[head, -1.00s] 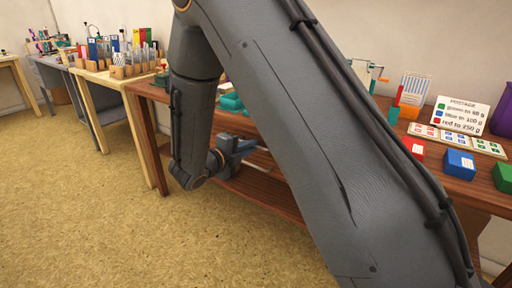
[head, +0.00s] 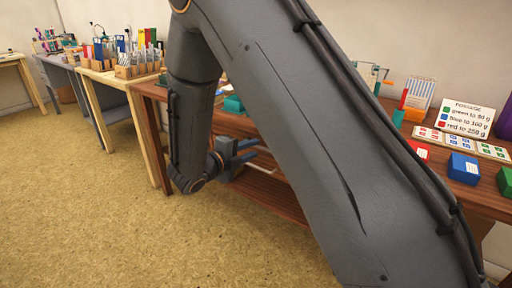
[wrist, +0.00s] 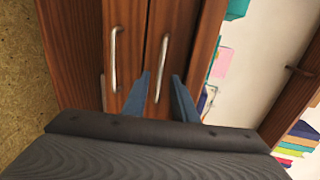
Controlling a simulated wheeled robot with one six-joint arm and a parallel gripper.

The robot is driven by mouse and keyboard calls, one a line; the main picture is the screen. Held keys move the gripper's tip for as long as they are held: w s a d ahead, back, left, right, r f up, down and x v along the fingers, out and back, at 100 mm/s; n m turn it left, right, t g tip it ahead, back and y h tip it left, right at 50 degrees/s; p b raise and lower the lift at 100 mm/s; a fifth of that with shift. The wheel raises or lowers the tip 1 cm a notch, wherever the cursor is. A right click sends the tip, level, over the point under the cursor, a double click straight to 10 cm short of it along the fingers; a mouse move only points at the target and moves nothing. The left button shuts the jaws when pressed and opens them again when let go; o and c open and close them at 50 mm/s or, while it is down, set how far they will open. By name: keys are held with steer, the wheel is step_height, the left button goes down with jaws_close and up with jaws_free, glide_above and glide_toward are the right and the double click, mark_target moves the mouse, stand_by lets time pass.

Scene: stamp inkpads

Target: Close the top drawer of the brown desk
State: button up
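The brown desk (head: 480,205) stands at right in the head view, largely hidden behind my arm. The wrist view shows its drawer fronts sideways, with the desktop side to the right. The top drawer (wrist: 177,35) has an upright metal handle (wrist: 160,68). Another drawer (wrist: 125,15) with its own handle (wrist: 114,58) lies left of it. My gripper (wrist: 160,92) is open, its two blue fingers on either side of the top drawer's handle. Contact cannot be told. My gripper (head: 245,155) also shows in front of the desk in the head view. How far the drawer stands out is unclear.
A light wooden table (head: 120,83) with racks stands further left. The floor (head: 90,215) at left is clear.

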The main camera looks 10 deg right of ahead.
steer(key=v, duration=0.5)
steer(key=shift+p, duration=0.4)
steer(key=s+d+r+m+g+y, duration=0.2)
steer(key=s+d+m+g, duration=0.25)
steer(key=s+m, duration=0.6)
steer(key=s+d+r+m+g+y, duration=0.1)
steer(key=s+d+r+m+g, duration=0.3)
steer(key=s+m, duration=0.6)
steer(key=s+a+m+g+y, duration=0.2)
steer(key=s+a+m+y, duration=0.9)
steer(key=m, duration=1)
steer(key=s+d+r+m+h+p, duration=0.1)
steer(key=d+r+m+h+p, duration=0.1)
steer(key=d+r+p, duration=0.9)
steer(key=shift+r+m+p, duration=0.35)
steer(key=shift+r+p, duration=0.5)
steer(key=shift+p, duration=4.05)
